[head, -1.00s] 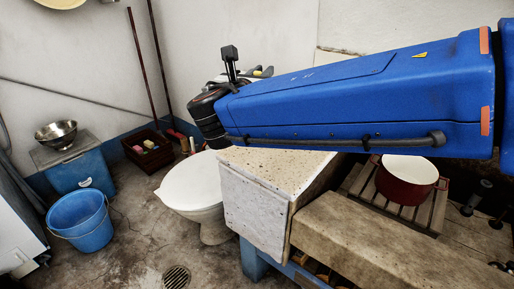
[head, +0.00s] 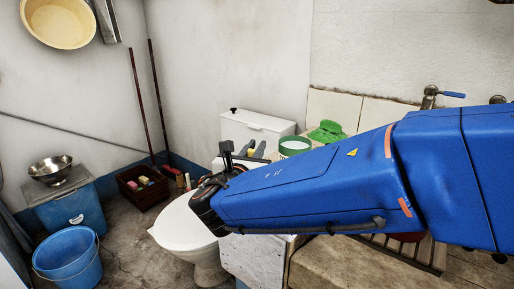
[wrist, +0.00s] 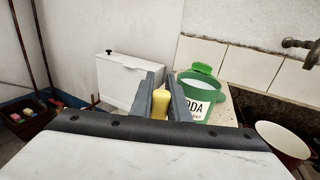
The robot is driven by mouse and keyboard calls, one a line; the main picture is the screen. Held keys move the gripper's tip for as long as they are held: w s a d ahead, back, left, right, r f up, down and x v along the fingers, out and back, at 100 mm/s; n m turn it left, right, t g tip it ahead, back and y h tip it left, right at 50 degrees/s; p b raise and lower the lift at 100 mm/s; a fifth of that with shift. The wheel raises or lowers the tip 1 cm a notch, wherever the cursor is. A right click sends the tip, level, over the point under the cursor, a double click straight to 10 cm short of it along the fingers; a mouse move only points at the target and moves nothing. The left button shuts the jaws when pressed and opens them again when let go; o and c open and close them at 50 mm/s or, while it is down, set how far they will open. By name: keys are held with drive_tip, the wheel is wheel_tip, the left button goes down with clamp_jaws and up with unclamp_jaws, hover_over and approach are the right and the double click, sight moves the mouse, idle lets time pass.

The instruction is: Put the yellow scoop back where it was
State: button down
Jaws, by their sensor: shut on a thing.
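My gripper (wrist: 162,88) is shut on the yellow scoop (wrist: 160,104), which shows as a rounded yellow shape between the two grey fingers in the wrist view. In the head view my gripper (head: 254,150) is above the near end of the stone counter, with only a trace of yellow by its fingers. A green tub (wrist: 196,106) of white powder, with letters reading "ODA" on its label, stands on the counter just right of the fingers in the wrist view. The tub also shows in the head view (head: 294,146). The scoop's lower part is hidden.
A green lid-like thing (head: 327,131) lies behind the tub against the tiles. A white cistern (head: 257,127) stands behind, with the white toilet lid (head: 183,224) below left. A red pot (wrist: 283,141) sits right in the trough under a tap (wrist: 300,44).

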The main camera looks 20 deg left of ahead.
drive_tip(key=c, duration=1.7)
unclamp_jaws()
drive_tip(key=shift+f, duration=0.1)
drive_tip(key=s, duration=0.8)
drive_tip(key=s+d, duration=0.1)
drive_tip(key=s, duration=0.3)
drive_tip(key=shift+r, duration=0.2)
drive_tip(key=shift+w, duration=0.15)
